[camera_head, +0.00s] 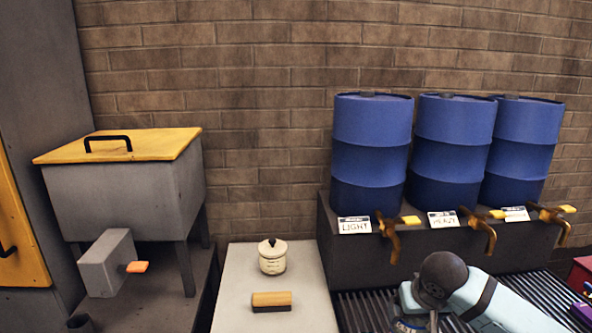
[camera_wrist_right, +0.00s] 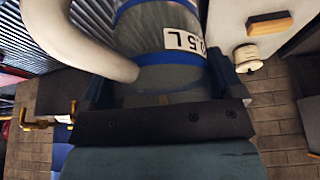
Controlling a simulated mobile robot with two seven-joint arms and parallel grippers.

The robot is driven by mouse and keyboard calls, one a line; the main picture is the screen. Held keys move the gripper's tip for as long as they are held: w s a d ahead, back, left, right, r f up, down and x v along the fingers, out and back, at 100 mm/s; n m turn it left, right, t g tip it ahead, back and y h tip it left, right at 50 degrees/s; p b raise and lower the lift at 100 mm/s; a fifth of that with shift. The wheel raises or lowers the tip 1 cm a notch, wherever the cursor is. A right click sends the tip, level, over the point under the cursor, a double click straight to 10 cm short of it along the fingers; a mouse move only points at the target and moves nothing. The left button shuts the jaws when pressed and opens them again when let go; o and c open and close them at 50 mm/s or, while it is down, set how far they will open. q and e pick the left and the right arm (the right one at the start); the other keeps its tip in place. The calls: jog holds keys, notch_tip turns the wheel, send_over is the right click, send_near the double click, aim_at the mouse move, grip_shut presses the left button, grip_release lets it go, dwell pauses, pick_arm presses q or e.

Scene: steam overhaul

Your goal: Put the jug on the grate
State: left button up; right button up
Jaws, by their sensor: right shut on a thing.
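The jug (camera_wrist_right: 160,35) fills the upper middle of the right wrist view. It is grey with blue bands, a white label with dark print and a thick pale curved part on its left. My right gripper (camera_wrist_right: 160,72) is shut on it, with a dark finger on each side. In the head view my right arm comes in at the lower right, and its gripper is mostly below the frame edge. The dark slatted grate (camera_head: 360,312) lies below the taps in the head view, and slats also show in the wrist view (camera_wrist_right: 97,18). Whether the jug touches the grate cannot be told. My left gripper is not in view.
Three blue drums (camera_head: 370,150) with brass taps (camera_head: 393,238) stand behind the grate. A pale counter (camera_head: 235,290) left of it bears a lidded pot (camera_head: 272,258) and a wood-backed block (camera_head: 271,301). A grey tank (camera_head: 120,195) with a yellow lid stands at left.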

pick_arm(q)
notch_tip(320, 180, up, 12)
jog(key=p, duration=1.4)
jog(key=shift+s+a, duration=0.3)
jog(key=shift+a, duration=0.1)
pick_arm(e)
jog(key=s+r, duration=1)
jog(key=shift+s+a, duration=0.3)
jog(key=shift+s, duration=0.05)
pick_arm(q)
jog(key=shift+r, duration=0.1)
pick_arm(e)
jog(key=shift+r, duration=0.1)
